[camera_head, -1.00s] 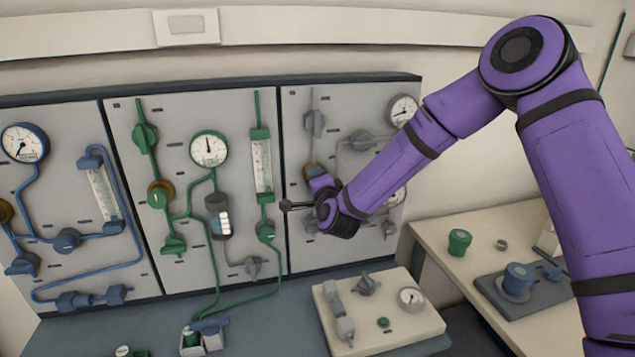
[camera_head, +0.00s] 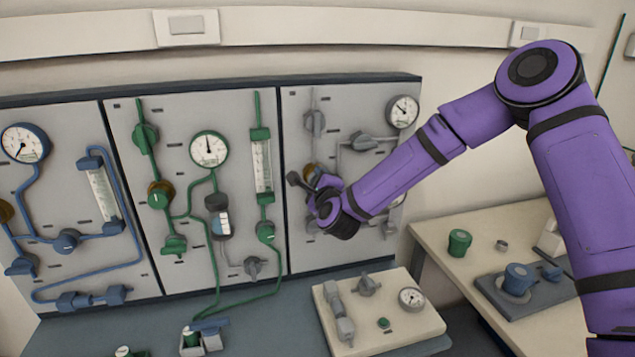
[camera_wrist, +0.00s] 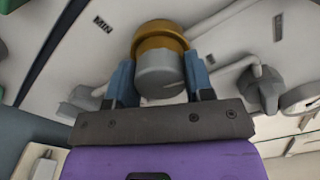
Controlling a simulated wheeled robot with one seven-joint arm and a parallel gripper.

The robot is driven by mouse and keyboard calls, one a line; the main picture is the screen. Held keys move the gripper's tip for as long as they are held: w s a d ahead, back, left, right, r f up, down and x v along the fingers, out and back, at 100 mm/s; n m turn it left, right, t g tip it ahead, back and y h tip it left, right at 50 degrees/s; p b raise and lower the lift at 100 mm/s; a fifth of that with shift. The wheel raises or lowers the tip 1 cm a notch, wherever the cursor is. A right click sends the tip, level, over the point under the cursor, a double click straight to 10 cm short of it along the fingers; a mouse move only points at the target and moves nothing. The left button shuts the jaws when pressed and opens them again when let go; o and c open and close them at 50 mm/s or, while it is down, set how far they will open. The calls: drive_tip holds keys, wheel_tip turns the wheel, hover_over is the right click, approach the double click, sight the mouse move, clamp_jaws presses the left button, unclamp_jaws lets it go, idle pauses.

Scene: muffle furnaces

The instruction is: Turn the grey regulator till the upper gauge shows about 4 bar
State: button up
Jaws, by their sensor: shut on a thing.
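The grey regulator (camera_wrist: 162,82) has a round grey knob and a brass collar; it fills the middle of the wrist view. In the head view only some of its brass part (camera_head: 309,171) shows, on the right-hand panel, with my wrist hiding the rest. My gripper (camera_wrist: 160,70) is shut on the grey knob, one blue finger on each side. The upper gauge (camera_head: 402,111) is at the top right of the same panel, in clear view of the head camera. Its dial is too small for me to read a value.
A grey valve (camera_wrist: 265,86) is right of the regulator in the wrist view. A green-piped panel (camera_head: 180,115) and a blue-piped panel (camera_head: 60,190) stand to the left. A pale board with fittings (camera_head: 405,328) lies on the bench below.

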drive_tip(key=shift+f, duration=0.1)
idle(0.3)
drive_tip(key=o, duration=0.9)
drive_tip(key=shift+o, duration=0.2)
drive_tip(key=v, duration=1)
drive_tip(key=shift+s, duration=0.4)
drive_tip(key=shift+d, duration=0.1)
